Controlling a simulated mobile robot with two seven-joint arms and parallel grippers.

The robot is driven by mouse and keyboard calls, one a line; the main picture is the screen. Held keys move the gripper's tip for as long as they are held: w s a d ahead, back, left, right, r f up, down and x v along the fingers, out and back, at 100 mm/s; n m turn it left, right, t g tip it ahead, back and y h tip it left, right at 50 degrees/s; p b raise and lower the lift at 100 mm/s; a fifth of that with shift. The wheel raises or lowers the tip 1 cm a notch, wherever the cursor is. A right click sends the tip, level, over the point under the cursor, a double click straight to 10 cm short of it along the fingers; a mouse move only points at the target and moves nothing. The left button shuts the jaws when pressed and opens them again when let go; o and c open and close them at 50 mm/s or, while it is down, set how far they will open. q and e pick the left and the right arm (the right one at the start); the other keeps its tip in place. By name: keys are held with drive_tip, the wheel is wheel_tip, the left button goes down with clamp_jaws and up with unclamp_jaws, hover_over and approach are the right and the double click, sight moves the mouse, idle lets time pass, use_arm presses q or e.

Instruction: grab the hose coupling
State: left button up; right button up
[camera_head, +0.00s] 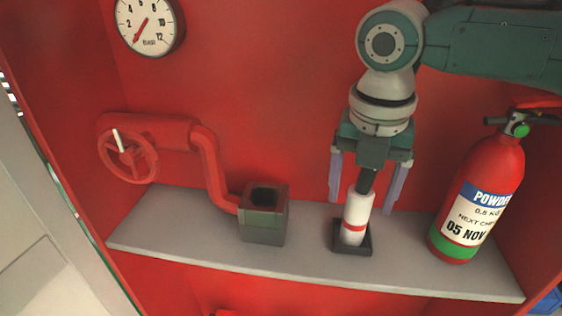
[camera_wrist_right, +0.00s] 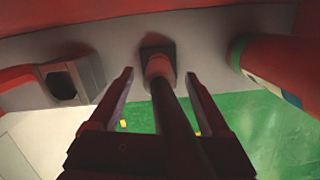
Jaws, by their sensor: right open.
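The hose coupling (camera_head: 355,218) is a white cylinder with a red band and a dark, narrower top. It stands nearly upright in a black square holder (camera_head: 340,249) on the grey shelf. My right gripper (camera_head: 361,206) points down over it and is open, with one finger on each side of the coupling's upper part. In the right wrist view the coupling (camera_wrist_right: 158,67) shows between the two spread fingers, with its dark stem running toward the palm. Gaps show on both sides there. My left gripper is not in view.
A dark green square socket block (camera_head: 264,214) stands on the shelf (camera_head: 190,222) to the left. A red fire extinguisher (camera_head: 482,190) stands close on the right.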

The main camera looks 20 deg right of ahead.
drive_tip(key=shift+f, duration=0.1)
drive_tip(key=shift+c, duration=0.4)
clamp_jaws()
idle(0.3)
